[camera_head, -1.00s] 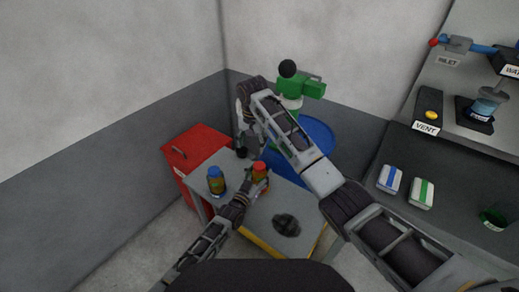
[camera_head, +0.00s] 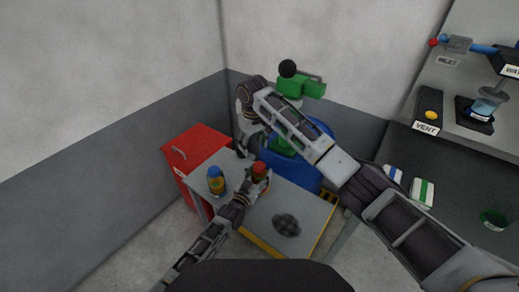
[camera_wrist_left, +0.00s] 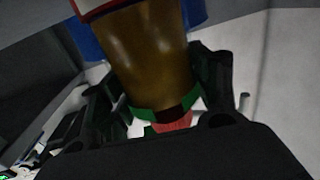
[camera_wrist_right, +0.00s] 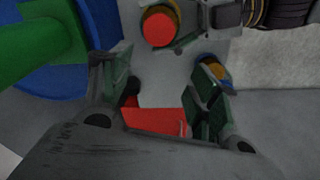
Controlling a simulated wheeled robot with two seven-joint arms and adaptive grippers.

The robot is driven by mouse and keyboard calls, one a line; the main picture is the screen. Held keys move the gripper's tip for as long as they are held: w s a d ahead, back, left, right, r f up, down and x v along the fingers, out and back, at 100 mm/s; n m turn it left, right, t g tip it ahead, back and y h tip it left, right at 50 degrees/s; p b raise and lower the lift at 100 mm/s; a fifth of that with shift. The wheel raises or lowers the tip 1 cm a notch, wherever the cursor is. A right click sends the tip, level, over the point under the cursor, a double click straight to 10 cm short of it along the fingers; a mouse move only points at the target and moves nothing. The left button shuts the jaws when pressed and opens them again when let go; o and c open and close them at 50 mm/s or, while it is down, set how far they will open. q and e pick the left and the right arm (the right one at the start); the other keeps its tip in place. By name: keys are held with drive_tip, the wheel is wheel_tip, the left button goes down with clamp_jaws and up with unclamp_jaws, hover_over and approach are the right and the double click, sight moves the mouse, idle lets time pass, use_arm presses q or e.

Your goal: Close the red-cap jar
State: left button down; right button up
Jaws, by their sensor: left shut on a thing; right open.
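The red-cap jar (camera_head: 259,178) is an amber jar standing on or just above the grey table, its red cap (camera_head: 259,166) on top. My left gripper (camera_head: 257,185) is shut around its body. In the left wrist view the amber jar body (camera_wrist_left: 155,55) fills the space between the fingers. My right gripper (camera_head: 249,151) is open and empty, behind and above the jar. In the right wrist view the red cap (camera_wrist_right: 160,27) shows beyond the open fingers (camera_wrist_right: 163,100), not between them. How tightly the cap sits cannot be told.
A blue-cap jar (camera_head: 216,182) stands left of the red-cap jar. A dark lumpy pile (camera_head: 286,224) lies on the table (camera_head: 305,204) to the right. A red cabinet (camera_head: 187,150) and a blue drum (camera_head: 300,172) stand behind. A workbench with labelled devices is at the right.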

sight(259, 165)
drive_tip(key=n, duration=0.2)
drive_tip(key=d+n, duration=0.1)
drive_tip(key=n, duration=0.1)
drive_tip(key=shift+s+f, duration=0.2)
drive_tip(key=shift+f, duration=0.15)
drive_tip(key=shift+s+d+f+n+g, duration=0.15)
drive_tip(key=shift+d+n, duration=0.1)
drive_tip(key=shift+n, duration=0.5)
drive_tip(key=shift+s+d+f+n+g, duration=0.15)
drive_tip(key=shift+d+n+g, duration=0.1)
drive_tip(key=shift+n, duration=0.55)
drive_tip(key=shift+s+d+f+n+g, duration=0.15)
drive_tip(key=shift+d+n, duration=0.1)
drive_tip(key=shift+n, duration=0.5)
drive_tip(key=shift+w, duration=0.1)
drive_tip(key=shift+f, duration=0.1)
drive_tip(key=shift+f, duration=3.9)
